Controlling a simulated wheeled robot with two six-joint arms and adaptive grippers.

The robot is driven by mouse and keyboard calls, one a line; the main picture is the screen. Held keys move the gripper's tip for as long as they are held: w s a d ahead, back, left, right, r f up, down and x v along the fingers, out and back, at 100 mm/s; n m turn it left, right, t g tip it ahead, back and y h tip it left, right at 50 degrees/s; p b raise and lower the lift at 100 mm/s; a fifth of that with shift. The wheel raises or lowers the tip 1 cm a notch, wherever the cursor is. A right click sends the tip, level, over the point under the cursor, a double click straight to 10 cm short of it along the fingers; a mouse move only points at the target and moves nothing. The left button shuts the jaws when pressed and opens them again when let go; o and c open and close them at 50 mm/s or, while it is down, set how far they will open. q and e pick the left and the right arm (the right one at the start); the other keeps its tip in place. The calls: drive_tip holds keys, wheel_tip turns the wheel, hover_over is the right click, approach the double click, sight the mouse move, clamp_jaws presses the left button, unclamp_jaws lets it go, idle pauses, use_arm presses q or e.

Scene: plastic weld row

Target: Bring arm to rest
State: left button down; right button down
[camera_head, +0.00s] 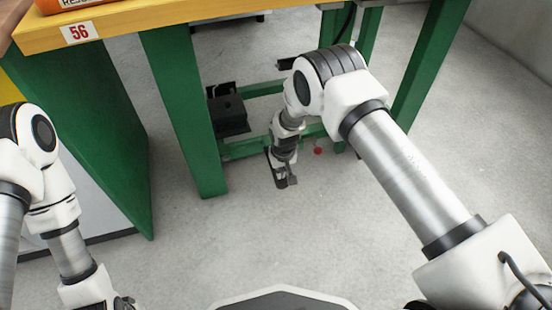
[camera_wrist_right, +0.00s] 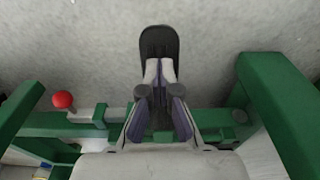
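My right gripper (camera_head: 283,182) hangs below the right arm's elbow, above the grey floor, in front of the green table frame. My left arm (camera_head: 65,240) is bent down at the left edge. Only a small dark part of my left gripper (camera_head: 122,303) shows at the bottom edge, and its fingers are cut off.
A workbench with a yellow edge (camera_head: 190,17) marked 56 and green legs (camera_head: 185,110) stands ahead. Under it are a black box (camera_head: 228,114) and a red knob (camera_head: 318,150), also in the wrist view (camera_wrist_right: 62,100). An orange box (camera_head: 70,5) sits on top. Floor below the right gripper is clear.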

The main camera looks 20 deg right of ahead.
wheel_tip(320, 180, up, 2)
drive_tip(key=shift+p, duration=0.55)
drive_tip(key=shift+f, duration=0.1)
